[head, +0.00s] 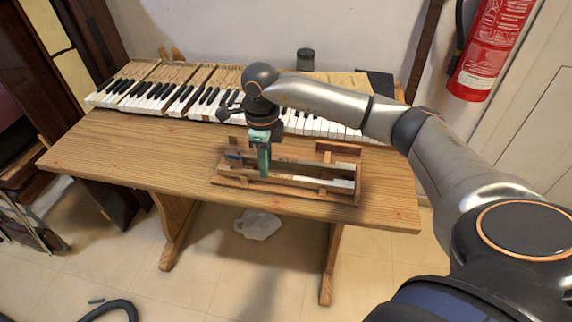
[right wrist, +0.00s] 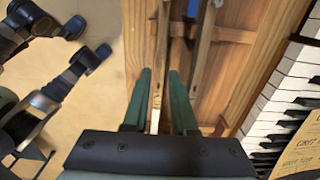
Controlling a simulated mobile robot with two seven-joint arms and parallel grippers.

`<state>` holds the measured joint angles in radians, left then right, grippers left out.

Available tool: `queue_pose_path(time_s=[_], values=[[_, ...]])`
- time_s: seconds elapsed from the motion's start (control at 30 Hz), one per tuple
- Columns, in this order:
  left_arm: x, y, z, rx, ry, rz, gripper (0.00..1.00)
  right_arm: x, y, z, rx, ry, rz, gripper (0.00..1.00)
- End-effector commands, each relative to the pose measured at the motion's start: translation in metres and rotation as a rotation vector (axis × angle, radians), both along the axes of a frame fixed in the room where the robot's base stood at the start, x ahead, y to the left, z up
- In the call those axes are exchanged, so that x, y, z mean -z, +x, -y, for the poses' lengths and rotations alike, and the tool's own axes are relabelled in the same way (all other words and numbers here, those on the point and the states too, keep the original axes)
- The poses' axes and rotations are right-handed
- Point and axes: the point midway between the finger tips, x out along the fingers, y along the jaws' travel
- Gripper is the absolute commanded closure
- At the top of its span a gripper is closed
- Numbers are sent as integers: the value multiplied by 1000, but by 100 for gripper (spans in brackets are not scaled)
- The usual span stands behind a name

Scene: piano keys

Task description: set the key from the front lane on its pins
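A wooden tray (head: 228,181) with lengthwise lanes lies on the table in front of the keyboard. A key with a white end (head: 338,184) lies in its front lane. My right gripper (head: 264,174) points down into the tray from above. In the right wrist view its green fingers (right wrist: 160,80) stand apart, one on each side of the narrow wooden key stick (right wrist: 156,98), with gaps visible. Another key stick (right wrist: 203,55) lies in the lane beside it. The keyboard (head: 175,98) runs along the back of the table. My left gripper is not in view. The pins cannot be made out.
The wooden table (head: 110,155) is bare left of the tray. A dark jar (head: 305,58) stands behind the keyboard. A small blue thing (head: 234,156) is at the tray's left end. A red extinguisher (head: 492,50) hangs at the right.

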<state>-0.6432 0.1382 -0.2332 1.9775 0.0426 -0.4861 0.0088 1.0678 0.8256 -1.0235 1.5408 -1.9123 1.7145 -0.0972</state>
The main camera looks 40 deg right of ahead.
Motion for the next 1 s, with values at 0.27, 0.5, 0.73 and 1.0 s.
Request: queue_pose_path(time_s=[0.27,0.5,0.73,1.0], values=[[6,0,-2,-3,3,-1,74,7,0,0,0,-1,-1,74],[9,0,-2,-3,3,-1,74,12,0,0,0,-1,-1,74],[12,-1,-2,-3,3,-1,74,16,0,0,0,-1,-1,74],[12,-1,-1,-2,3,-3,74,17,0,0,0,0,0,74]])
